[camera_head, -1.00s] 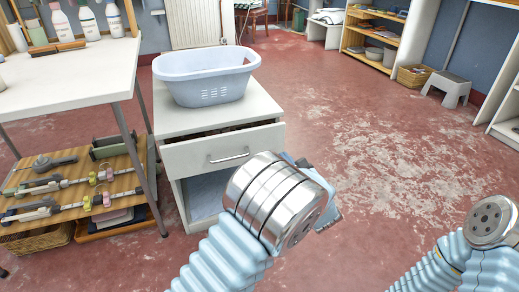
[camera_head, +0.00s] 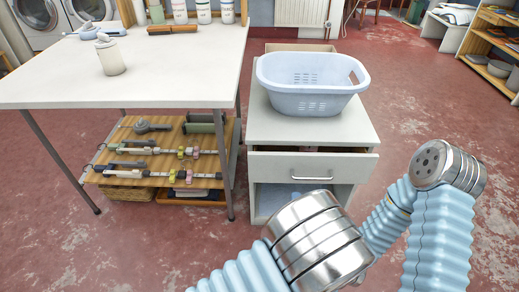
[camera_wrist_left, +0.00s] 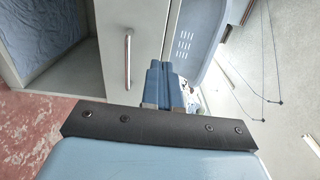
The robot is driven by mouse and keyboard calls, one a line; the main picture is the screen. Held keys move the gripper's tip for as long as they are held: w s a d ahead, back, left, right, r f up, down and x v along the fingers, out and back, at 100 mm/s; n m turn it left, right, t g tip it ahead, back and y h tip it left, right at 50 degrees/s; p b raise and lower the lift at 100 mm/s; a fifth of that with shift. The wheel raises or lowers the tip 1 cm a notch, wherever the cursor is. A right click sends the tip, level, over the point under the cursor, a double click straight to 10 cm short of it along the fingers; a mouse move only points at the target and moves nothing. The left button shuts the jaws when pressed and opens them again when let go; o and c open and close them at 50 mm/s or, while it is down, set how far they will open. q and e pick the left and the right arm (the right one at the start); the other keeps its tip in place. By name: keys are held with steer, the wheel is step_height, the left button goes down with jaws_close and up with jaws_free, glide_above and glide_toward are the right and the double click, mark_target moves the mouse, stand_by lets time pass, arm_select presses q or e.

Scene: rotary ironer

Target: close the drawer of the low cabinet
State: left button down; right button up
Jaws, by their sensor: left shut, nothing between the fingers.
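The low cabinet (camera_head: 346,124) is white and stands right of the table. Its drawer (camera_head: 285,166) is partly open, with a dark gap below the cabinet top. The drawer front, with a metal bar handle (camera_wrist_left: 127,60), also shows in the left wrist view. My left gripper (camera_wrist_left: 166,80) is shut and empty, with its blue fingers by the drawer front's top edge, beside the handle. I cannot tell whether they touch the drawer. In the head view my left wrist hides the fingers. My right arm is in the head view, but its gripper does not show.
A light blue laundry basket (camera_head: 312,84) stands on the cabinet. The white table (camera_head: 170,80) with bottles, and a shelf of tools (camera_head: 160,150) below it, are close on the left. Open red floor (camera_head: 420,90) lies to the right.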

arm_select(q)
steer(key=p, duration=0.2)
glide_toward(291, 156)
steer(key=shift+n, duration=0.3)
steer(key=w, duration=0.7)
steer(key=shift+a+f, duration=0.15)
steer(key=shift+f, duration=0.25)
arm_select(e)
steer(key=shift+a+r, duration=0.25)
steer(key=shift+r, duration=0.25)
steer(key=shift+a+r, duration=0.25)
steer(key=shift+r, duration=0.2)
arm_select(q)
steer(key=shift+w+f+b, duration=0.1)
steer(key=shift+w+b, duration=0.15)
steer(key=shift+b, duration=0.15)
steer(key=w+b, duration=0.1)
steer(key=w, duration=0.3)
steer(key=shift+a+b, duration=0.15)
steer(key=shift+b, duration=0.25)
steer(key=shift+w+r, duration=0.1)
steer(key=shift+r, duration=0.3)
arm_select(e)
steer(key=shift+d+f, duration=0.2)
steer(key=shift+f, duration=0.3)
steer(key=shift+d+f, duration=0.2)
steer(key=shift+f, duration=0.3)
